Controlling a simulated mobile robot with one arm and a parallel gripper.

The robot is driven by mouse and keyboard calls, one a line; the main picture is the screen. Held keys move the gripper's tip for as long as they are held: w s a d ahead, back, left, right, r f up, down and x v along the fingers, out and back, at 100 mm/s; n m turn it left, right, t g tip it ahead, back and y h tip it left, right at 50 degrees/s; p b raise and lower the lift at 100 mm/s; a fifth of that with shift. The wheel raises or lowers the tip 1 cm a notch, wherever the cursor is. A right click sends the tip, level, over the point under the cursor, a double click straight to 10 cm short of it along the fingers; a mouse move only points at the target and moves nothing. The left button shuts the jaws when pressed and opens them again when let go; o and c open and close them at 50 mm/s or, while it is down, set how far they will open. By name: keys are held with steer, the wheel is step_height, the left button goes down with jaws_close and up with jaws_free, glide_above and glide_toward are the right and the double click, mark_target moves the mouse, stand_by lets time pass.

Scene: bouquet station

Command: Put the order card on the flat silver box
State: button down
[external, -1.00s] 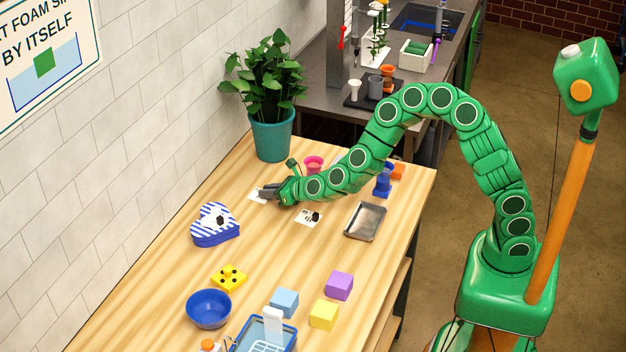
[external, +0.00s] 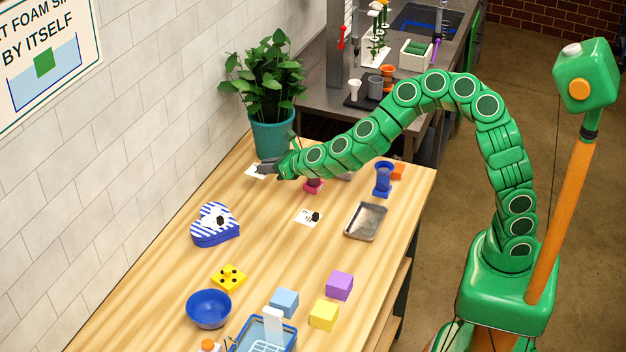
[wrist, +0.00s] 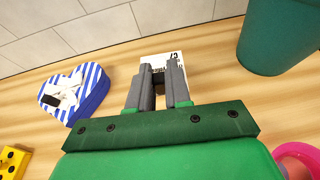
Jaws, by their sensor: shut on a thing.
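My gripper (external: 268,168) is shut on a white card with dark print (external: 255,171) and holds it by one edge, seemingly above the table near the plant pot. In the wrist view, the card (wrist: 158,57) sticks out beyond the fingers of my gripper (wrist: 159,80), which hide part of it. The flat silver box (external: 366,222) lies on the table near its right edge, to the right of and nearer than my gripper. A second white card with a black mark (external: 305,216) lies on the table left of the silver box.
A heart-shaped striped box (external: 215,228) stands at left. The teal plant pot (external: 273,136) stands close behind my gripper. A pink item (external: 314,187) is partly hidden under my arm; a blue item (external: 383,178) stands behind the silver box. Colored blocks (external: 339,284) are nearer.

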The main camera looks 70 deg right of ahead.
steer(key=s+d+r+m+g+h, duration=0.25)
steer(key=s+d+m+h, duration=0.2)
steer(key=s, duration=0.55)
steer(key=s+d+r+m+g+h, duration=0.2)
steer(key=s+d+m+g+h, duration=0.3)
steer(key=s, duration=0.6)
steer(key=s+d+r+m+g+h, duration=0.1)
steer(key=s+d+r+m+h, duration=0.15)
steer(key=s+d, duration=0.6)
steer(key=shift+y, duration=0.3)
steer(key=w+f, duration=0.2)
steer(key=w, duration=0.1)
steer(key=w+f, duration=0.6)
steer(key=w, duration=0.1)
steer(key=shift+d+f, duration=0.1)
steer(key=shift+d, duration=0.3)
steer(key=shift+w+d+f, duration=0.15)
steer(key=shift+w+f, duration=0.65)
steer(key=shift+f, duration=1.75)
steer(key=shift+f, duration=0.15)
